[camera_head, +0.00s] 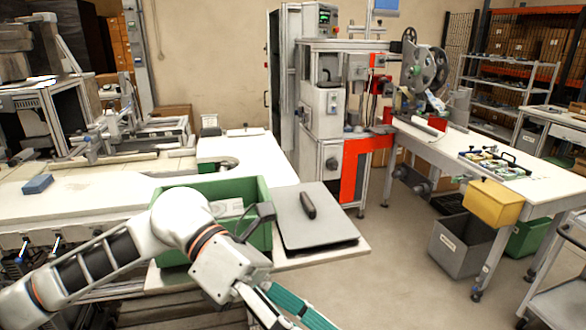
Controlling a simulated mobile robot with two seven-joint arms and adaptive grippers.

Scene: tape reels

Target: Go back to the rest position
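My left arm comes in from the lower left and bends down in front of the green bin. My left gripper (284,310) is at the bottom edge, with a white part and a teal-green part pointing down to the right. Its tips are cut off by the frame, so I cannot tell whether it is open or holds anything. My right arm and gripper are not in view.
The green bin (262,187) stands on the white table (90,207), beside a grey plate (337,240) bearing a dark object (308,205). A reel machine (425,68) and a yellow bin (494,204) are at right. Floor between the tables is clear.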

